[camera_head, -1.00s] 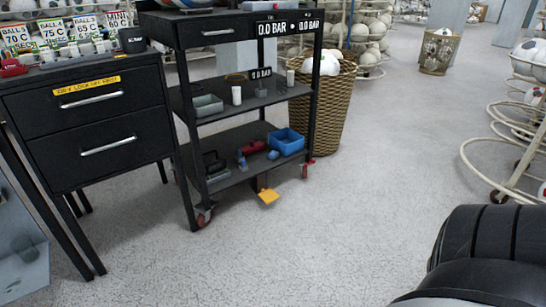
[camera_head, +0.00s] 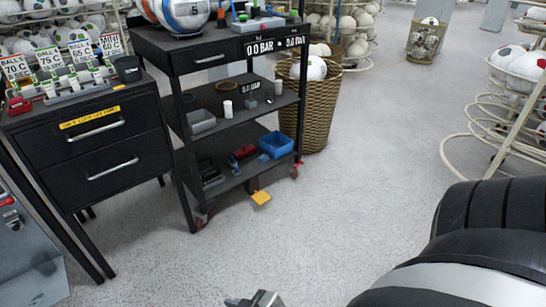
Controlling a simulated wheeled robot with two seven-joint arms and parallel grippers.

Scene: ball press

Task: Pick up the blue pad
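No thing in view can be told for certain as the blue pad. A small blue piece (camera_head: 264,158) lies on the lowest shelf of the black cart, beside a blue bin (camera_head: 278,146). A black and white arm, mine, fills the lower right corner. A grey metal tip (camera_head: 255,300) shows at the bottom edge, apart from the cart; it seems to be part of my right gripper, mostly cut off. Its opening cannot be seen. My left gripper is not in view.
The black cart (camera_head: 213,59) holds balls on top and small items on its shelves. A black drawer cabinet (camera_head: 94,147) stands left, a wicker basket (camera_head: 318,110) behind, a wire ball rack (camera_head: 490,102) right. The middle floor is clear.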

